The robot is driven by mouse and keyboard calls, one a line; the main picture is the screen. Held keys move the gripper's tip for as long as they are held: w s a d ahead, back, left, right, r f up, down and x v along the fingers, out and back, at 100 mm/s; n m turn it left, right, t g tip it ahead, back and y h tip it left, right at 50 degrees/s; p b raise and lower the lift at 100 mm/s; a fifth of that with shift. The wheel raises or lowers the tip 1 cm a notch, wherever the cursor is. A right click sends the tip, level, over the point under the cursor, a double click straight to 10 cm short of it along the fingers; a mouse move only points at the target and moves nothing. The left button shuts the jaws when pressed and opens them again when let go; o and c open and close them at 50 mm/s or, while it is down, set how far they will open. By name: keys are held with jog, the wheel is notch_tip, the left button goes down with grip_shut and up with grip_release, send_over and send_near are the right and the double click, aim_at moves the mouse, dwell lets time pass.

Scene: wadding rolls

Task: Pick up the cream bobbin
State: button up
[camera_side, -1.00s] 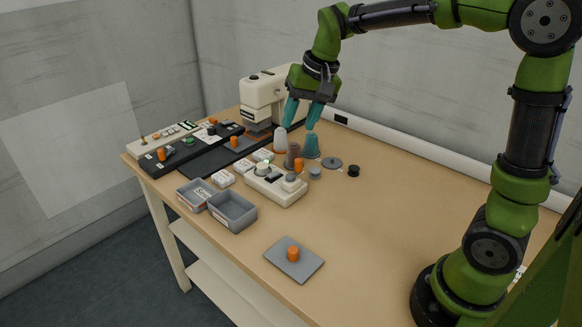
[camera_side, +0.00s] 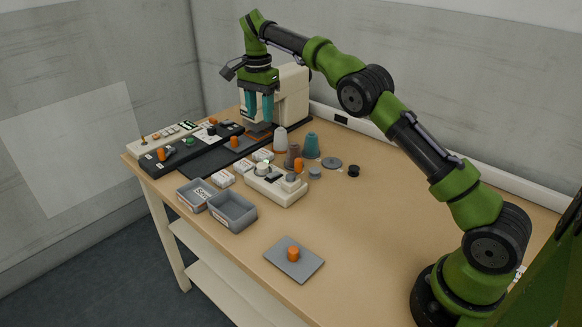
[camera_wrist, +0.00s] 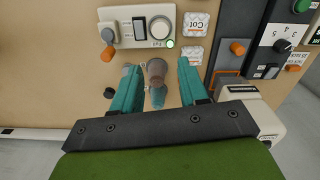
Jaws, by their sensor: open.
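A pale, cream-white cone-shaped bobbin (camera_side: 280,140) stands upright on the table, left of a teal cone (camera_side: 311,146) and behind a brown cone (camera_side: 292,156). My gripper (camera_side: 259,120) is open and empty, with its teal fingers pointing down in front of the cream press, up and left of the pale bobbin in the side view. In the wrist view, my gripper (camera_wrist: 157,68) shows the brown cone (camera_wrist: 156,70) and teal cone (camera_wrist: 158,97) between its fingers. I cannot make out the pale bobbin there; a finger may hide it.
The cream press (camera_side: 290,95) stands close behind my gripper. Grey bins (camera_side: 232,212) and a grey plate (camera_side: 308,272) lie nearer the front.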

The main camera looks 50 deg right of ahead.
aim_at(263, 165)
notch_tip(263, 165, down, 16)
jog(key=shift+r, duration=0.1)
jog(key=c, duration=0.7)
